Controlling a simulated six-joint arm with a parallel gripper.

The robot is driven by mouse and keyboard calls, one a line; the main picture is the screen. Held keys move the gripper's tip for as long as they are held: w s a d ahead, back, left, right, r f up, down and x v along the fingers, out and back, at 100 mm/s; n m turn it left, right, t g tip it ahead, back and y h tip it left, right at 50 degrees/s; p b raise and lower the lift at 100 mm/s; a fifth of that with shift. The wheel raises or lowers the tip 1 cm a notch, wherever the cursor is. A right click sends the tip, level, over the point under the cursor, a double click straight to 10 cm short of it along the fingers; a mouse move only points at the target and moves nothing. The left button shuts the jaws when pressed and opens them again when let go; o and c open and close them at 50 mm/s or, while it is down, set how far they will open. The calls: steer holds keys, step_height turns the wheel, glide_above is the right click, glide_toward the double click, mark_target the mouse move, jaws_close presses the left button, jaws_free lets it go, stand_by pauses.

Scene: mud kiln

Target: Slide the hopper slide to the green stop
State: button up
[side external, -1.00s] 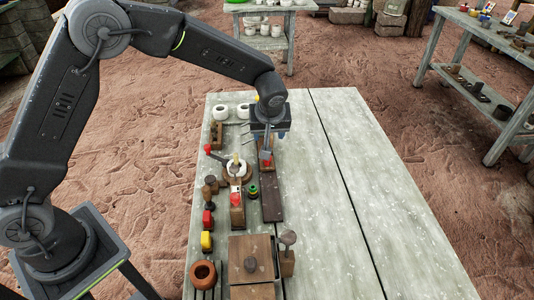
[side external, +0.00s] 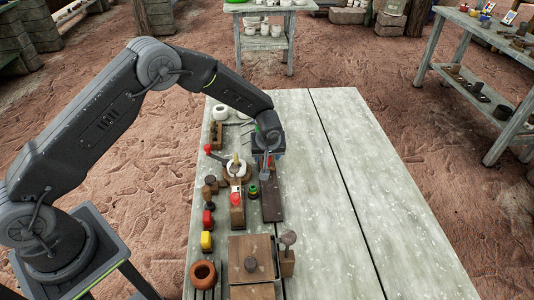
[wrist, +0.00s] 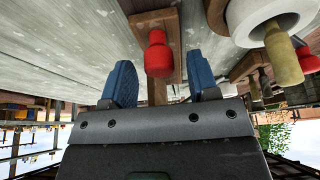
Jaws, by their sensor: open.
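A dark wooden track (side external: 271,204) lies lengthwise on the table, likely the hopper slide's base. My gripper (side external: 267,172) is low over the track's far part and hides what is under it. In the wrist view, the two blue fingertips of my gripper (wrist: 163,85) are apart. A red knob (wrist: 158,60) on a brown wooden piece shows between and just beyond them; contact cannot be told. A small dark piece with a green band (side external: 253,191) stands left of the track; I cannot tell whether it is the green stop.
A white ring with a yellowish peg (side external: 236,170) and a wooden block with a red top (side external: 236,207) stand left of the track. A wooden box (side external: 250,258) and a clay ring (side external: 203,274) are nearer. The table's right side (side external: 360,210) is clear.

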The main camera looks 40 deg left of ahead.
jaws_close()
stand_by(0.6)
